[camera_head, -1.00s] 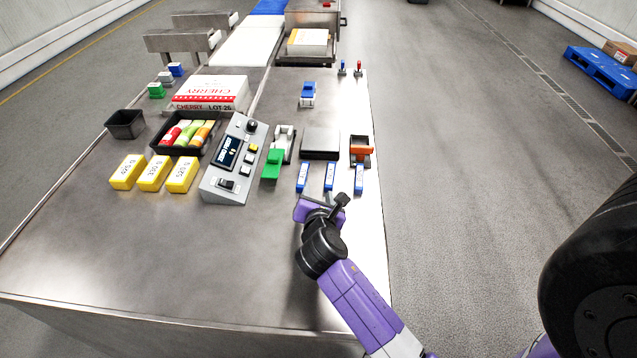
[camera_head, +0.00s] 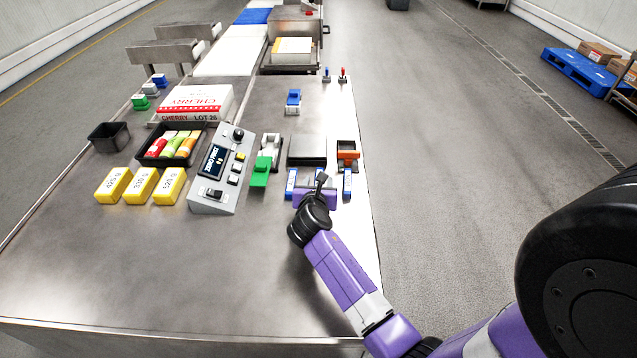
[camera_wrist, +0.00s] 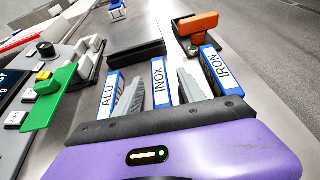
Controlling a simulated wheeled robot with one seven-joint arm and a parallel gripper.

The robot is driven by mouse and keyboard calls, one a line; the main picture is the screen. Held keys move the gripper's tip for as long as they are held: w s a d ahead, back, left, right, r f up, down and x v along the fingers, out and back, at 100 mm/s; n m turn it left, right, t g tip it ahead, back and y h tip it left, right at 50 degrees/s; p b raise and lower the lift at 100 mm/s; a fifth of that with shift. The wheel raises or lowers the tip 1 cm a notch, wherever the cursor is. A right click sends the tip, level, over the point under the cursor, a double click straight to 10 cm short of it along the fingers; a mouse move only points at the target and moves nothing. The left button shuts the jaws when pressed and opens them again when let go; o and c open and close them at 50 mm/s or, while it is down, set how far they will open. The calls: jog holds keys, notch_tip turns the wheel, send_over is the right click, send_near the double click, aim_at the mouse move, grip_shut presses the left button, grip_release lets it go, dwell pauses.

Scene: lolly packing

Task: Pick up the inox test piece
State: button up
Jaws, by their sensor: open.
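Three blue test pieces with white labels stand in a row. In the wrist view these are the ALU piece (camera_wrist: 110,96), the INOX test piece (camera_wrist: 160,83) in the middle and the IRON piece (camera_wrist: 216,72). My gripper (camera_wrist: 160,92) is open. One grey finger shows on each side of the INOX piece, between it and its neighbours; I cannot tell whether they touch it. In the head view the ALU piece (camera_head: 291,180) and the IRON piece (camera_head: 347,183) show on either side of my gripper, while the middle piece is mostly hidden behind it.
A dark flat plate (camera_head: 307,150) lies behind the row, with an orange-handled device (camera_head: 347,152) to its right. A green-handled device (camera_head: 260,172) and the control panel (camera_head: 221,170) stand on the left. Yellow weight blocks (camera_head: 140,185) sit further left. The table's front is clear.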

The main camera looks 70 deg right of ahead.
jog(key=shift+d, duration=0.1)
grip_shut()
dwell(0.3)
notch_tip(320, 180, up, 20)
jog(key=p, duration=0.2)
jog(key=shift+p, duration=0.3)
